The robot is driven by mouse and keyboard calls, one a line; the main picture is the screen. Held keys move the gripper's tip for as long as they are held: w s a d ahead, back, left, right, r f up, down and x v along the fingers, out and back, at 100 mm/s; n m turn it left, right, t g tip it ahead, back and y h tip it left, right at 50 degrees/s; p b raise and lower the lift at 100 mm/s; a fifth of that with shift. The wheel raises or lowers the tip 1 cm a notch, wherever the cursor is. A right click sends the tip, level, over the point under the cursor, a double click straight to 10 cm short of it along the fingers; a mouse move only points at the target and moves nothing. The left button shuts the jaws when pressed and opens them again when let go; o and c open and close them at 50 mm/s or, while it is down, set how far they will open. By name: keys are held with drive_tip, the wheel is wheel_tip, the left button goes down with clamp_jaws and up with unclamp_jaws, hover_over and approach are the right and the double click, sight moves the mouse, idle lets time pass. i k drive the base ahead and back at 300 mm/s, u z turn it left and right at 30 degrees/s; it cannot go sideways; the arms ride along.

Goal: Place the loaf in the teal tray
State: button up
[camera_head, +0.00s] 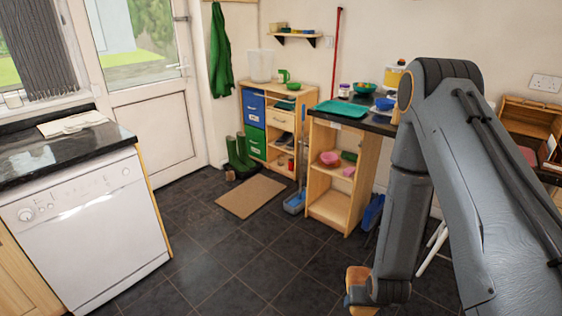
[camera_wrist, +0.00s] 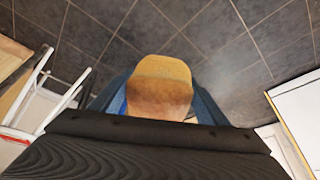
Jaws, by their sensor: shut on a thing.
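The loaf (camera_wrist: 160,90) is brown with a paler end and fills the middle of the wrist view, over the dark floor tiles. My gripper (camera_wrist: 158,100) is shut on it, with a blue finger on each side. In the head view the loaf (camera_head: 356,289) shows at the bottom, below my wrist, partly hidden by my gripper (camera_head: 358,296). The teal tray (camera_head: 341,108) lies on the dark counter top at the back centre, well apart from the loaf.
On that counter, a green bowl (camera_head: 364,88), a blue bowl (camera_head: 385,103) and a jar (camera_head: 344,90) stand near the tray. A white dishwasher (camera_head: 95,235) is at left. A brown mat (camera_head: 250,196) lies on the floor. White chair legs (camera_wrist: 45,95) show in the wrist view.

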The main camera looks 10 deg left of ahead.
sight(350, 112)
drive_tip(key=u, duration=0.75)
drive_tip(key=i, duration=0.95)
drive_tip(key=u, duration=0.5)
drive_tip(key=i, duration=1.35)
drive_tip(key=z, duration=0.85)
drive_tip(key=i, duration=0.8)
drive_tip(key=z, duration=0.85)
